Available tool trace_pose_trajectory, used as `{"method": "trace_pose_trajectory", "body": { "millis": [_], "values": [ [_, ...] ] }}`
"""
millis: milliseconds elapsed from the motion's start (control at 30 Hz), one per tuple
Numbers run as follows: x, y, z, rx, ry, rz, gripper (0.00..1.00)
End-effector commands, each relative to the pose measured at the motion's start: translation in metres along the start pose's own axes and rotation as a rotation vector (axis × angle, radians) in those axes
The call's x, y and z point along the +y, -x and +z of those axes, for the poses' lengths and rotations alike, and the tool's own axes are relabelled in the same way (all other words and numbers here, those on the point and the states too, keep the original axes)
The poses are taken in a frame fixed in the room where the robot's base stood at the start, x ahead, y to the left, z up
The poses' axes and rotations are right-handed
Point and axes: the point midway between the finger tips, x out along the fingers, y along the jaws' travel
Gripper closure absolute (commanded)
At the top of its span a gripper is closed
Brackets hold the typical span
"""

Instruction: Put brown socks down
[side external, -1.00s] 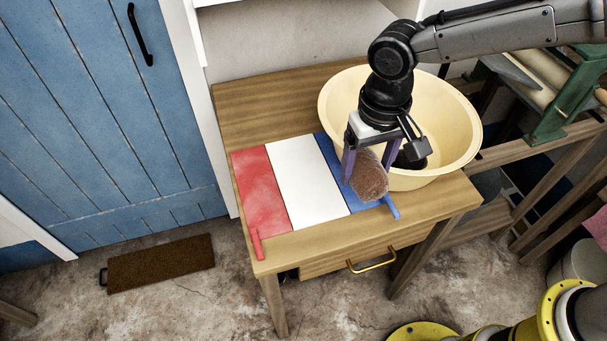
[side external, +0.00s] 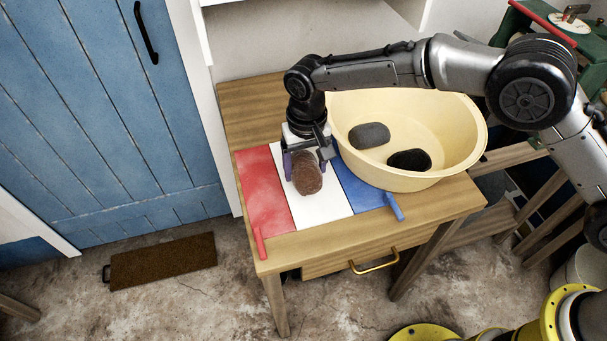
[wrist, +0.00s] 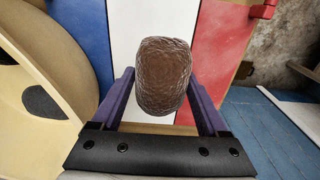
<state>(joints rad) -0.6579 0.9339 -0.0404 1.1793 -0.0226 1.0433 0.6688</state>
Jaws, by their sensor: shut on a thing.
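The brown socks (side external: 307,178) are a rolled brown bundle. My gripper (side external: 305,165) is shut on them, with a purple finger on each side, over the white panel (side external: 322,208). In the wrist view the brown socks (wrist: 163,76) sit between the two fingers (wrist: 163,100), with the white panel behind them. I cannot tell whether the bundle touches the panel. The white panel lies between a red panel (side external: 264,195) and a blue panel (side external: 362,192) on the wooden table (side external: 330,238).
A cream basin (side external: 455,135) stands at the table's right, beside the blue panel. It holds a grey bundle (side external: 369,135) and a black bundle (side external: 409,160). A red tab (side external: 260,243) and a blue tab (side external: 394,206) stick out at the front. The red panel is bare.

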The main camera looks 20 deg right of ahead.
Motion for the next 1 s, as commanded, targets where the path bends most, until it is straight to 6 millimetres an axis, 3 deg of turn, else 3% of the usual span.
{"method": "trace_pose_trajectory", "body": {
  "millis": [333,733,767,867,1000],
  "values": [
    [-0.003,-0.036,-0.003,-0.001,0.0,0.001,0.78],
    [-0.003,-0.04,-0.003,0.001,0.0,-0.001,0.78],
    [-0.003,-0.04,-0.003,0.001,0.0,-0.001,0.18],
    [-0.003,-0.04,-0.003,0.001,0.0,-0.001,0.0],
    [-0.003,-0.04,-0.003,0.001,0.0,0.0,0.0]
  ]
}}
